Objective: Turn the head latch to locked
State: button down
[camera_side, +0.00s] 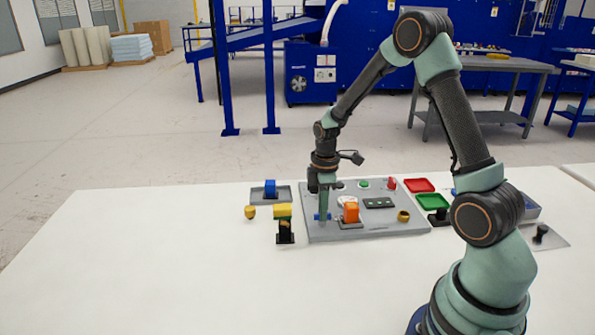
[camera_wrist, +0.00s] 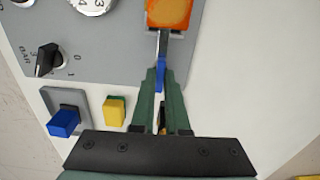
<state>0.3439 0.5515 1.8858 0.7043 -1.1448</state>
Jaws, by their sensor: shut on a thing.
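A blue latch handle (camera_wrist: 160,78) lies between my gripper's fingertips (camera_wrist: 160,80) in the wrist view, and the fingers are shut on it. A thin grey bar (camera_wrist: 162,45) runs from the handle toward an orange block (camera_wrist: 168,13). In the side view my gripper (camera_side: 323,212) points down at the left part of the grey panel (camera_side: 340,233), with a bit of blue handle (camera_side: 317,217) showing beside the fingers. The orange block (camera_side: 351,212) stands just right of my gripper. The fingers hide part of the handle, and I cannot read the latch's locked position.
Left of the panel are a blue block (camera_side: 270,187), a yellow-topped black stand (camera_side: 284,225) and a small gold piece (camera_side: 250,212). Red (camera_side: 419,185) and green (camera_side: 432,201) trays lie right. A black knob (camera_wrist: 48,60) sits on the panel. The front left table is clear.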

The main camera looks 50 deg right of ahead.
jog(key=shift+r, duration=0.1)
jog(key=c, duration=0.9)
grip_release()
notch_tip(320, 180, up, 12)
jog(key=s+a+r+m+t, duration=0.2)
jog(key=s+a+m, duration=0.1)
jog(key=a, duration=0.1)
jog(key=s+a+r+m+t, duration=0.1)
jog(key=s+a+r+m, duration=0.2)
jog(key=a, duration=0.2)
jog(key=s+a+r+m+t, duration=0.2)
jog(key=s+a+r+m, duration=0.1)
jog(key=s+a, duration=0.1)
jog(key=shift+a+r+t, duration=0.25)
jog(key=shift+a+t, duration=0.05)
jog(key=shift+a, duration=0.1)
